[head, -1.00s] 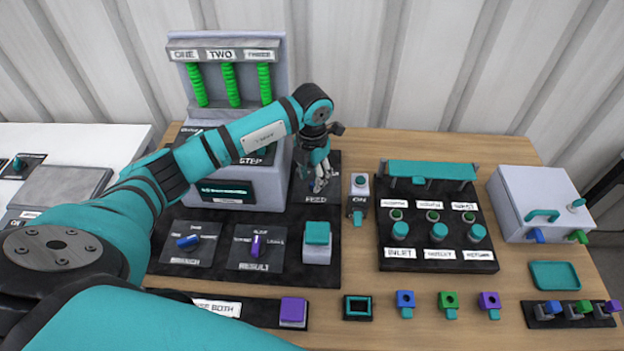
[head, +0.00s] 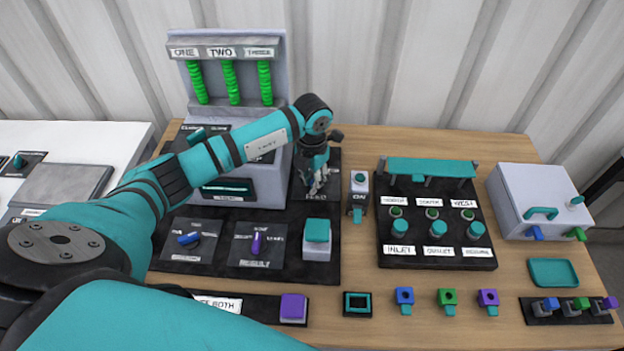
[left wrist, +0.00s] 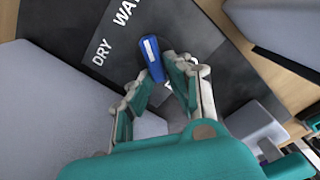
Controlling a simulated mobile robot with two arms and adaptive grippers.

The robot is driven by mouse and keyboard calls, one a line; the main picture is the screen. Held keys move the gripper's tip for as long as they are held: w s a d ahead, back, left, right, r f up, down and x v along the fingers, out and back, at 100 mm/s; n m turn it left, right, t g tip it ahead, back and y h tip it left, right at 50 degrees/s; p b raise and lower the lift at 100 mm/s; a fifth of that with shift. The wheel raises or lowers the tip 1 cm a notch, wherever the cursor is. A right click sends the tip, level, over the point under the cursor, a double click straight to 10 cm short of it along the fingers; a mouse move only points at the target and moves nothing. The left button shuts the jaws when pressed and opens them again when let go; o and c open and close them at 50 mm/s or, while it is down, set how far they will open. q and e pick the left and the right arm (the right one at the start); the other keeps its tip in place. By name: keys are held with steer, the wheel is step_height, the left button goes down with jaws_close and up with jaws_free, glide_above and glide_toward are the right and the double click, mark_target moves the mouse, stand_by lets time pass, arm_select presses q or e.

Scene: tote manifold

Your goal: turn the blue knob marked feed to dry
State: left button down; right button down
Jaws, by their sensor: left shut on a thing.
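The blue feed knob (left wrist: 153,60) shows in the left wrist view, with a white stripe along its top. It stands on a dark panel (left wrist: 75,35) with a DRY label (left wrist: 101,50) to its left and a partly cut-off label starting "WA" (left wrist: 125,12) above. The stripe runs up and slightly left. My left gripper (left wrist: 158,75) is shut on the knob, one finger on each side. In the head view my left gripper (head: 316,188) points down at the feed panel and hides the knob. My right gripper is not in view.
The grey cabinet (head: 262,180) stands close to the left of the gripper. An ON switch (head: 358,190) stands close to its right. In front are a teal button (head: 317,232), a purple result knob (head: 257,243) and another blue knob (head: 189,239).

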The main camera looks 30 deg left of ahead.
arm_select(q)
steer(key=shift+n, duration=0.3)
steer(key=n, duration=0.2)
steer(key=shift+d+n, duration=0.3)
steer(key=shift+n, duration=0.1)
steer(key=n, duration=0.3)
steer(key=shift+w+d+n, duration=0.1)
steer(key=shift+d+n, duration=0.2)
steer(key=n, duration=0.3)
steer(key=shift+w+d+n, duration=0.2)
steer(key=shift+d+n, duration=0.05)
steer(key=shift+n, duration=0.05)
steer(key=shift+w+d+n, duration=0.1)
steer(key=shift+w+n, duration=0.05)
steer(key=shift+n, duration=0.7)
steer(key=shift+w+d+n, duration=0.1)
steer(key=shift+n, duration=0.75)
steer(key=c, duration=1.3)
jaws_free()
steer(key=shift+r, duration=0.1)
